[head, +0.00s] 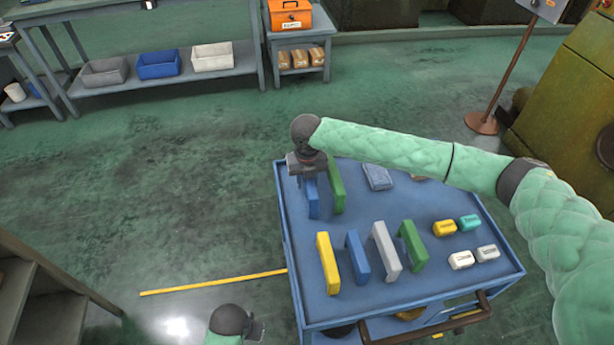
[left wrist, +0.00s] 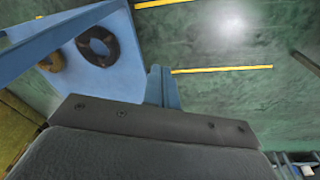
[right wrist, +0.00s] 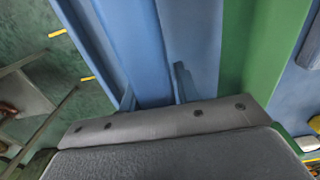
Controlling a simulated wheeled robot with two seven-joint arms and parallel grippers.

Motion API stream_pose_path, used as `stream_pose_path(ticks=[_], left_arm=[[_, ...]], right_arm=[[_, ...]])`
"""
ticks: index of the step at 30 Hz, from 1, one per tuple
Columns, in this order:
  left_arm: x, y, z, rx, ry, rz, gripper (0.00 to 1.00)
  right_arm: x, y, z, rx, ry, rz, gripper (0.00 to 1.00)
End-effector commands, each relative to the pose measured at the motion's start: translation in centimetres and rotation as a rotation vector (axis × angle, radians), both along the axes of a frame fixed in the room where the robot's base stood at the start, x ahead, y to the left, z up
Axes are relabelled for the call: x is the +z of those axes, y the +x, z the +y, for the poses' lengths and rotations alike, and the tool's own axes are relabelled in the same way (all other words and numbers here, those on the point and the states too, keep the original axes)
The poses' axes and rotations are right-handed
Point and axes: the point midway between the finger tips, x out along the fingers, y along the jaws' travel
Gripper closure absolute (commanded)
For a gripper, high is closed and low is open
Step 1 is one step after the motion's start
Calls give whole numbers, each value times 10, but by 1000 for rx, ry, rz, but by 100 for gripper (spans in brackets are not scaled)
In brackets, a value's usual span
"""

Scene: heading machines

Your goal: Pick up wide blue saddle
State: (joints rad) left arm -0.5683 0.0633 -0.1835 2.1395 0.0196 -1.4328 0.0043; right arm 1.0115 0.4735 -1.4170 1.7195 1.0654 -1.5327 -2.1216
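A blue upright slab-like saddle (head: 313,203) stands at the back left of the blue cart, just beneath my right gripper (head: 308,172). In the right wrist view the blue saddle (right wrist: 145,50) runs up between the two fingers of my right gripper (right wrist: 154,92), one finger on each side. Whether they press on it I cannot tell. A second blue slab (head: 357,257) stands nearer the cart's front, between a yellow and a grey one. My left gripper (head: 257,331) is low, left of the cart and empty. Its fingers (left wrist: 163,86) are together in the left wrist view.
A green slab (head: 336,187) stands close right of the saddle. Yellow (head: 328,263), grey (head: 386,252) and green (head: 413,245) slabs stand in front. Several small blocks (head: 461,259) lie to the right. The cart handle (head: 430,325) is at the front. Floor left is clear.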

Motion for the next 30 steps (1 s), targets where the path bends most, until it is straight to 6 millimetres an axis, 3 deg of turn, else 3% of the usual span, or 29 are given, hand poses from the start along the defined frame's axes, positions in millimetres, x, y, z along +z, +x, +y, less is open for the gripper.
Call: stream_pose_path(ticks=[1,4,5,16,19,30], left_arm=[[0,0,0,0,0,0,100],[0,0,0,0,0,0,100],[0,0,0,-1,0,1,100],[-1,-3,1,-3,4,12,100],[28,-1,-2,2,-7,-6,100],[89,-13,1,1,-14,-8,100]], right_arm=[[0,0,0,0,0,0,79],[0,0,0,0,0,0,98],[0,0,0,0,0,0,100],[10,1,0,0,0,-1,100],[23,0,1,1,1,-2,100],[85,1,1,1,1,-2,100]])
